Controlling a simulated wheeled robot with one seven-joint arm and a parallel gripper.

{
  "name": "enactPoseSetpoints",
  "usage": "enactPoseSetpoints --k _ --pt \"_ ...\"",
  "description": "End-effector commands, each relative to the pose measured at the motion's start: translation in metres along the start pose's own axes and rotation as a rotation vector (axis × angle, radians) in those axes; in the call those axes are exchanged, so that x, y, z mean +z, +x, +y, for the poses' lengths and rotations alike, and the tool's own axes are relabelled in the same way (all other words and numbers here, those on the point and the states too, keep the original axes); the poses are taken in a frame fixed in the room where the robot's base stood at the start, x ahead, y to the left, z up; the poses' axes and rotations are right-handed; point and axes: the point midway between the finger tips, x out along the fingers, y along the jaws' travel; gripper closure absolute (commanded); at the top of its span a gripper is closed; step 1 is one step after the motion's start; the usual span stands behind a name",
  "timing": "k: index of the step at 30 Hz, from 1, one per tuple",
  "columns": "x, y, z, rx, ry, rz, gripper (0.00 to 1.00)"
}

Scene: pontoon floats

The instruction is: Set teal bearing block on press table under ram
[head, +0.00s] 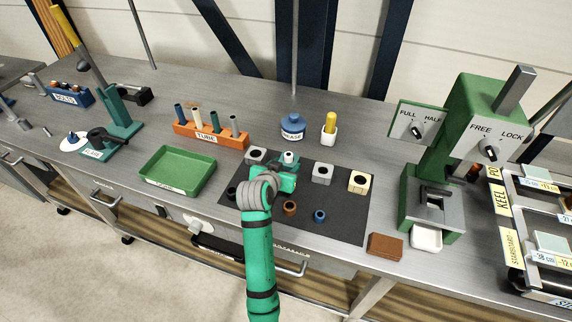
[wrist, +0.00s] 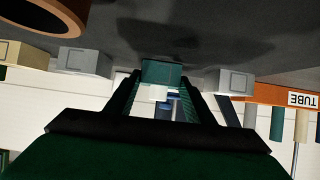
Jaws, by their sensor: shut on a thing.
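My gripper (wrist: 160,90) is shut on the teal bearing block (wrist: 161,72), which sits between the fingertips. In the head view my gripper (head: 287,176) is over the dark mat, and my arm and gripper hide most of the block. The green press (head: 445,140) stands to the right. Its grey press table (head: 432,213) is low at the front, with a dark part just above it. My gripper is well left of the press. The ram's lower end is hard to make out.
The dark mat (head: 340,222) holds pale blocks, including a grey one (head: 322,173) and a cream one (head: 359,182), plus small rings. A brown block (head: 384,246) and a white dish (head: 427,239) lie near the press. A green tray (head: 178,170) and an orange tube rack (head: 210,137) stand left.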

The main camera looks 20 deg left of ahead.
Motion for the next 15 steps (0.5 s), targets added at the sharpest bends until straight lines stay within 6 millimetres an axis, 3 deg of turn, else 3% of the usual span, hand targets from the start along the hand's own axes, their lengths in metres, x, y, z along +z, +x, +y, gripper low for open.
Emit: enactPoseSetpoints --k 15 --pt "-0.018 -0.009 0.001 0.000 0.003 0.004 0.88"
